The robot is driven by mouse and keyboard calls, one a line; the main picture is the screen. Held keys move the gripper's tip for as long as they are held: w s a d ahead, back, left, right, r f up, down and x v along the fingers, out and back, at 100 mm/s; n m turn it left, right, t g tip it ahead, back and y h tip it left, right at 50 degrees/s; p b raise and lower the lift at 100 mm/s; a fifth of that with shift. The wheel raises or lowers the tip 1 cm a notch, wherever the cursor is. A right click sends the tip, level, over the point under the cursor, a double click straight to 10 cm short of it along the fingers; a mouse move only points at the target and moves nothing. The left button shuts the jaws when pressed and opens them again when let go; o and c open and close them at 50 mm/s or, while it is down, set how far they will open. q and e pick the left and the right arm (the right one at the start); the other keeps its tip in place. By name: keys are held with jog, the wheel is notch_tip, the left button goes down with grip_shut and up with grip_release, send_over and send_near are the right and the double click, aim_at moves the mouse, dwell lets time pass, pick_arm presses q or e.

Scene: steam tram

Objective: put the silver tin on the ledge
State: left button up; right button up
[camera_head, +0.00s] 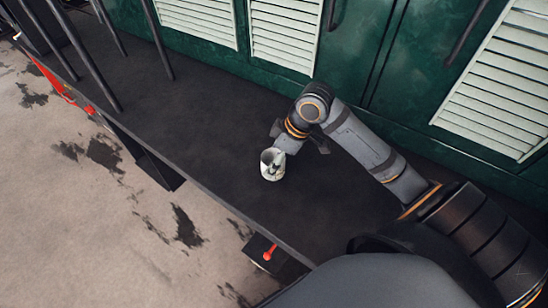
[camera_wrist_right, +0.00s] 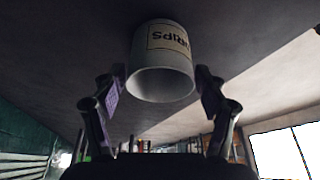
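The silver tin (camera_head: 267,172) is over the dark ledge (camera_head: 215,130) along the tram's side, its open mouth facing up. In the right wrist view the tin (camera_wrist_right: 161,84) shows upside down, with a pale label with dark letters and its round mouth towards the camera. My right gripper (camera_wrist_right: 160,80) has one finger pad on each side of the tin, close against its wall. I cannot tell whether the tin's base touches the ledge. My right arm reaches in from the right in the head view. My left gripper is not in view.
Green tram panels with cream louvres (camera_head: 285,35) rise behind the ledge. Dark poles (camera_head: 85,55) stand at the ledge's left end. The ledge's outer edge drops to stained pale ground (camera_head: 60,215). A red-knobbed fitting (camera_head: 268,253) sits below that edge. The ledge left of the tin is bare.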

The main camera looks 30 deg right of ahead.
jog(key=shift+r, duration=0.1)
jog(key=p+v, duration=1.2)
jog(key=p, duration=0.4)
jog(key=shift+p, duration=0.35)
